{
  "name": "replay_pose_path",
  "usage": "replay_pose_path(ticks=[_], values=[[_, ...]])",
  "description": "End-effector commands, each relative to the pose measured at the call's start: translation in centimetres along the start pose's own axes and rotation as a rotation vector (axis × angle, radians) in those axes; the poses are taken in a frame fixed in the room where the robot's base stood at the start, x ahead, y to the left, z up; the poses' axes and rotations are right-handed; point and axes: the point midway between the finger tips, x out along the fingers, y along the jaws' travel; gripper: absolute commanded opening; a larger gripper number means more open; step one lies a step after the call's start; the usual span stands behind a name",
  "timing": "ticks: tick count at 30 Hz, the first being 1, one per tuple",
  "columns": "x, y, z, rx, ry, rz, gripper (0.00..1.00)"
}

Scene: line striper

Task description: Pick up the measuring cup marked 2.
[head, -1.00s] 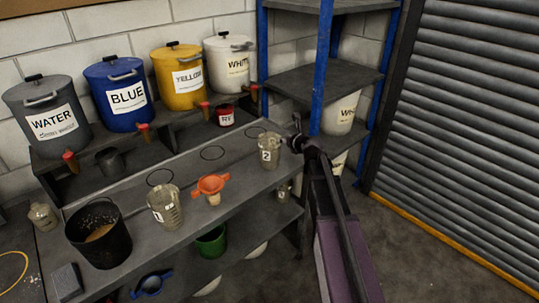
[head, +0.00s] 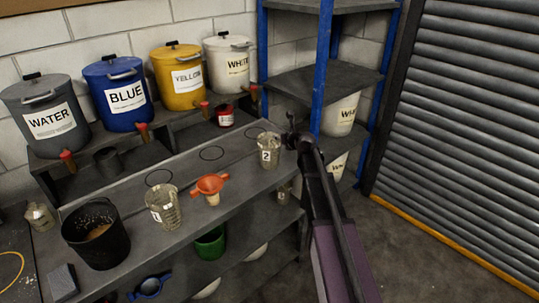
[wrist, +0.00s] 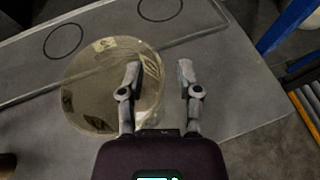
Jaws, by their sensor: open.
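The measuring cup marked 2 (head: 268,156) is clear and stands upright at the right end of the bench. My gripper (head: 289,128) is just to its right and near its rim height in the head view. In the wrist view the cup (wrist: 90,92) lies mostly left of my open gripper (wrist: 158,70). The left finger overlaps the cup's right part, and the right finger is beyond its edge over the bench. Nothing is between the fingers that I can tell is held. Whether a finger touches the cup is unclear.
Another clear measuring cup (head: 163,207) stands to the left, with an orange funnel (head: 211,184) between. A black bucket (head: 96,236) is at the left. Labelled paint tubs with taps line the back. A blue-posted shelf (head: 322,65) stands right of the bench.

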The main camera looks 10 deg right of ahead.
Motion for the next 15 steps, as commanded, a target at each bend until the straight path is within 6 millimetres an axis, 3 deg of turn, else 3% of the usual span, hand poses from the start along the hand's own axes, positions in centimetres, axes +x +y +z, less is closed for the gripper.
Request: replay_pose_path(ticks=[2,3,7,15], values=[[-0.01,0.0,0.0,0.0,0.0,0.0,0.45],[-0.01,-0.01,0.0,0.0,0.0,0.0,0.39],[-0.01,-0.01,-0.01,0.0,0.0,0.0,0.0],[-0.01,-0.01,-0.01,0.0,0.0,0.0,0.0]])
